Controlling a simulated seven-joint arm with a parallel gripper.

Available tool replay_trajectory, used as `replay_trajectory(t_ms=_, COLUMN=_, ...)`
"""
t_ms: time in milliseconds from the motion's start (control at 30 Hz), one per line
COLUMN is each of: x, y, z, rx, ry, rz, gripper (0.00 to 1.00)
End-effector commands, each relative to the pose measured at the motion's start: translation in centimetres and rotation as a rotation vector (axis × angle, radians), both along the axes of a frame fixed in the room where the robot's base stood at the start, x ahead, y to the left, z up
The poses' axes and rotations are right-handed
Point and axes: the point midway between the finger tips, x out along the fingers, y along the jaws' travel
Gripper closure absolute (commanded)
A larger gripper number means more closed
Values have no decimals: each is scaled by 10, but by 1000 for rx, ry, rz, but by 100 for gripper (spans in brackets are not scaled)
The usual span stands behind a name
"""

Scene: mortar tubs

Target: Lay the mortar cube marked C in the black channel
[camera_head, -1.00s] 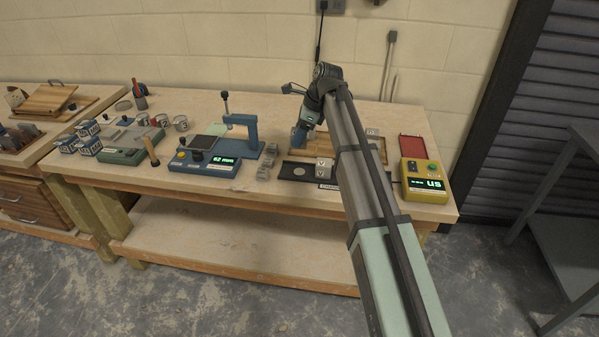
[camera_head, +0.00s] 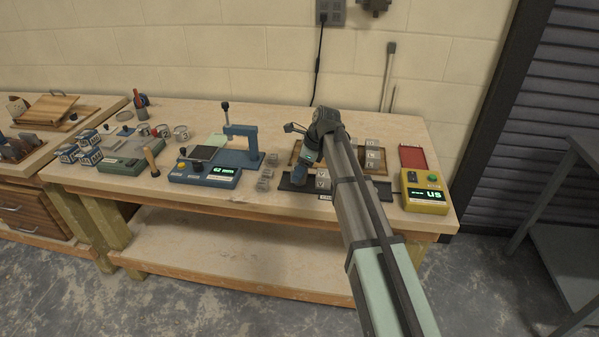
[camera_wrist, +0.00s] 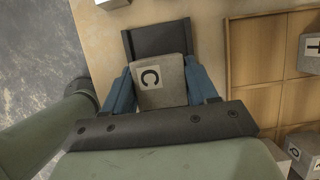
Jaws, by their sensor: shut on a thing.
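My gripper (camera_wrist: 162,90) is shut on the grey mortar cube marked C (camera_wrist: 173,96), with one blue finger on each side and the C facing the wrist camera. The black channel (camera_wrist: 156,38) lies beneath, its bare end reaching past the cube. In the head view my gripper (camera_head: 298,182) is low at the left part of the black channel (camera_head: 289,187), where the cube is hidden. I cannot tell whether the cube touches the channel floor. Cubes marked V (camera_head: 323,184) stand to the right of my gripper.
A wooden compartment tray (camera_wrist: 265,55) lies beside the channel, with a cube marked T (camera_wrist: 311,54) in it. A yellow meter (camera_head: 426,199) stands at the right.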

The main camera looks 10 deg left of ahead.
Motion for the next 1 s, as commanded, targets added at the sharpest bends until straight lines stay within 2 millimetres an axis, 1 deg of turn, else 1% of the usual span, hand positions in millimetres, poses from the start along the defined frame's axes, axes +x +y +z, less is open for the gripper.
replay_trajectory(t_ms=33, x=-1, y=0, z=-6, rx=0, ry=0, rz=0, gripper=83)
replay_trajectory(t_ms=100, x=0, y=0, z=-11, rx=1, ry=-1, rz=-1, gripper=83)
replay_trajectory(t_ms=500, x=0, y=0, z=-15, rx=1, ry=-1, rz=0, gripper=83)
replay_trajectory(t_ms=533, x=0, y=0, z=-15, rx=0, ry=0, rz=0, gripper=40)
replay_trajectory(t_ms=767, x=0, y=0, z=-14, rx=0, ry=-1, rz=0, gripper=18)
replay_trajectory(t_ms=1000, x=0, y=0, z=-14, rx=0, ry=-1, rz=0, gripper=17)
